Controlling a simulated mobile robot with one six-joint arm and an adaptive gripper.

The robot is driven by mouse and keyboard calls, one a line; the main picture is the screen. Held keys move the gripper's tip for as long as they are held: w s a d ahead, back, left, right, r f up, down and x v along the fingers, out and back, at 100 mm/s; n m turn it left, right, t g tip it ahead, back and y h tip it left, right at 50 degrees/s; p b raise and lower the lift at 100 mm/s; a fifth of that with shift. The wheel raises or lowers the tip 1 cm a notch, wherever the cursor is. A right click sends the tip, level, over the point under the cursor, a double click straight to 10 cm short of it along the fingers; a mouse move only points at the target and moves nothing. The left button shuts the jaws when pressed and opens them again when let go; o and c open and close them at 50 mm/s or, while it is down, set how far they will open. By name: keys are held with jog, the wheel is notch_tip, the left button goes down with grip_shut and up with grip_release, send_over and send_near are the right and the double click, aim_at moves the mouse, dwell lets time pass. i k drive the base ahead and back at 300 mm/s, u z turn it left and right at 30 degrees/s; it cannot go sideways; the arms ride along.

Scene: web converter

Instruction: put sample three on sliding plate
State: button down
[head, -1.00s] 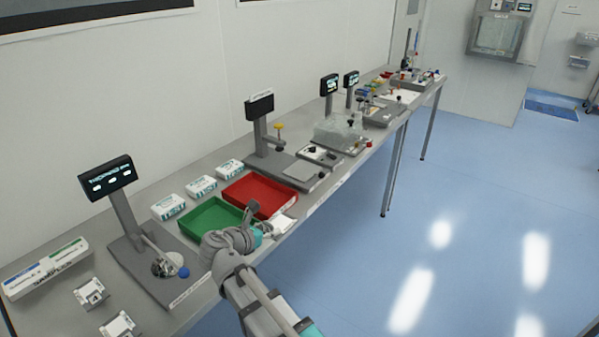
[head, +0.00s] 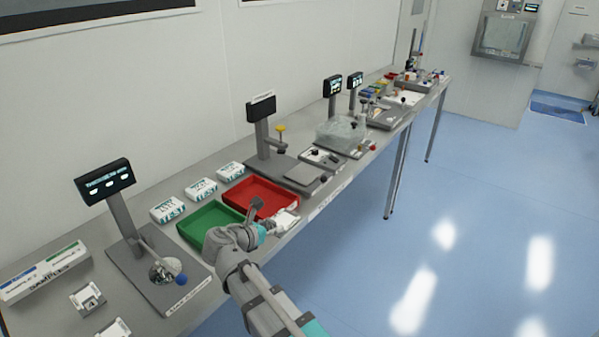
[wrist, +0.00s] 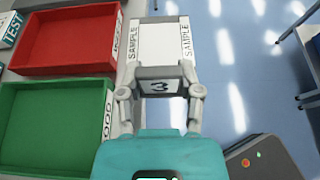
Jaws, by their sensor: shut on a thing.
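Sample three (wrist: 162,42) is a white block marked "SAMPLE" on its sides, with a "3" on its grey near face. My gripper (wrist: 160,92) is shut on it, one finger on each side. In the head view sample three (head: 287,221) shows at the table's front edge, beside the red tray, partly hidden by my gripper (head: 268,222). A flat grey square plate (head: 303,174) lies on a station base right of the red tray; it may be the sliding plate, but I cannot read its label. It is outside the wrist view.
A green tray (head: 182,232) and a red tray (head: 233,191) lie left of the held sample. White test boxes (head: 201,189) stand behind them. The station's post and display (head: 261,108) rise behind the grey plate.

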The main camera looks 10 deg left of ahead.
aim_at(304, 173)
jog(key=i, duration=0.9)
jog(key=z, duration=0.05)
